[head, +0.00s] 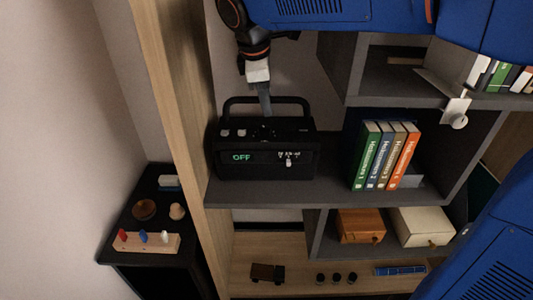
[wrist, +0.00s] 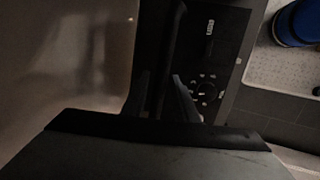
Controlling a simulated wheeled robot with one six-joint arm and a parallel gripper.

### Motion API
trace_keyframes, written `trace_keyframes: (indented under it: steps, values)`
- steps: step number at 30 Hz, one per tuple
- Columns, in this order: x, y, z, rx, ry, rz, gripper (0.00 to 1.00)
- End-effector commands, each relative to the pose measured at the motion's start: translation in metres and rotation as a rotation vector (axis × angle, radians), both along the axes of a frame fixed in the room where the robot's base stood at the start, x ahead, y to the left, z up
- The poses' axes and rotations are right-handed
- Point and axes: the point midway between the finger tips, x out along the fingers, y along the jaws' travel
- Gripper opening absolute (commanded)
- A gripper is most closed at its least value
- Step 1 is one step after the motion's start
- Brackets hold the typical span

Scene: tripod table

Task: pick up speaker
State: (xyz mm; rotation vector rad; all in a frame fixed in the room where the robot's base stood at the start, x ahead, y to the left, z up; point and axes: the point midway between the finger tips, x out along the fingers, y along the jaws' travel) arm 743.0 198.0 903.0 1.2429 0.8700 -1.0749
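The speaker (head: 265,155) is a black box with a top carry handle, standing upright on a grey shelf. Its front display reads OFF. My gripper (head: 266,108) reaches down from above at the middle of the handle. In the wrist view my gripper (wrist: 160,95) has its two fingers apart, one on each side of the handle bar. Whether either finger touches it cannot be told.
Several upright books (head: 385,155) stand right of the speaker on the same shelf. A wooden upright (head: 180,130) is close on the left. Orange (head: 360,226) and cream (head: 422,227) boxes sit below. A black side table (head: 125,205) with toys stands at the lower left.

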Motion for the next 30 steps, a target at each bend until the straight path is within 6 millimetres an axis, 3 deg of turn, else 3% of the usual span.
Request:
trace_keyframes:
  steps: [1,3,30]
  values:
    - [0.0000,0.0001,0.0001,0.000,0.000,0.000,0.13]
    - [-0.0001,0.0001,0.0001,0.000,0.000,0.000,0.00]
    - [-0.0003,0.0000,0.0000,-0.001,0.001,0.001,0.00]
